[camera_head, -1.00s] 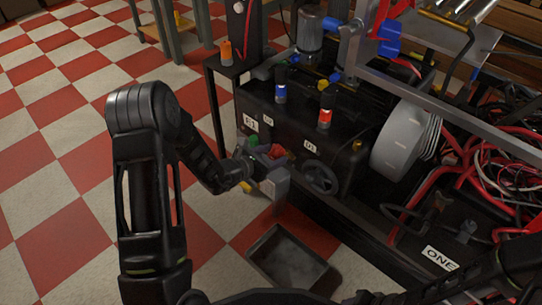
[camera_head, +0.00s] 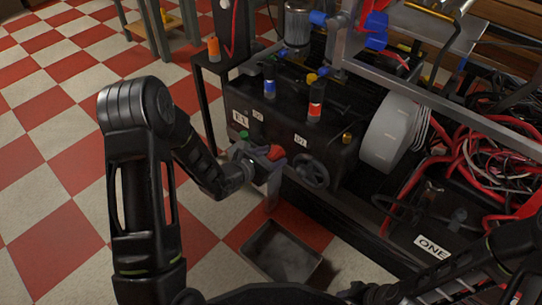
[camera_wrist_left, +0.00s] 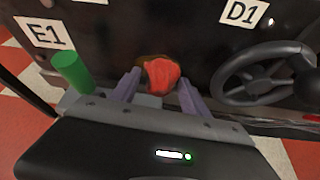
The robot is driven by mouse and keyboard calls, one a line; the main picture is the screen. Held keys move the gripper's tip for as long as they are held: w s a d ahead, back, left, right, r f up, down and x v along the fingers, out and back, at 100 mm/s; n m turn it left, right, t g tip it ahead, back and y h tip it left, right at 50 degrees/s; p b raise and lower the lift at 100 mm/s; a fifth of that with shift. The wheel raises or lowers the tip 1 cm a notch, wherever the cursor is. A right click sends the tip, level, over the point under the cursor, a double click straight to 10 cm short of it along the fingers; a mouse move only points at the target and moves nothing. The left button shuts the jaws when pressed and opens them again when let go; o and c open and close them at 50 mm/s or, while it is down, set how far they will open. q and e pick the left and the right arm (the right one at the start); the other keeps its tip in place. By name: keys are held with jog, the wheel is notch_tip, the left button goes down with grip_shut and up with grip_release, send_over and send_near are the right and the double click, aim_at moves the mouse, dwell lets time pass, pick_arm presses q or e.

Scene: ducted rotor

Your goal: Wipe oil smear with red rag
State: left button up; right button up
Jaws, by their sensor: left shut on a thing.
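My left gripper (camera_head: 273,160) is in front of the black machine's front panel, between the green knob and the handwheel. In the left wrist view, its two fingers (camera_wrist_left: 160,86) are shut on a crumpled red rag (camera_wrist_left: 162,74), which bulges out beyond the fingertips. The rag also shows in the head view (camera_head: 276,153). I cannot tell whether the rag touches the panel. A dark patch (camera_head: 333,272) lies on the floor beside the tray; I cannot tell whether it is oil or shadow. I see no clear smear on the panel.
A green knob (camera_wrist_left: 73,72) is close left of the fingers, and a black handwheel (camera_wrist_left: 262,74) is close right. A shallow dark tray (camera_head: 282,252) lies on the checkered floor below. Red cables (camera_head: 475,165) crowd the right side. The floor at left is open.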

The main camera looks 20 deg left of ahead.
aim_at(290, 158)
pick_arm(q)
jog(key=shift+s+d, duration=0.2)
jog(key=shift+d, duration=0.7)
jog(key=shift+s+d, duration=0.2)
jog(key=shift+d, duration=0.75)
jog(key=shift+d+r, duration=0.1)
jog(key=shift+d, duration=0.05)
jog(key=shift+w+a+r, duration=0.1)
jog(key=shift+w+a, duration=0.2)
jog(key=shift+a, duration=0.55)
jog(key=shift+w+a, duration=0.3)
jog(key=shift+a, duration=0.5)
jog(key=shift+w+a, duration=0.1)
jog(key=shift+a, duration=0.2)
jog(key=shift+a, duration=0.1)
jog(key=shift+w+a, duration=0.25)
jog(key=shift+a, duration=0.65)
jog(key=shift+w+a, duration=0.2)
jog(key=shift+a, duration=0.65)
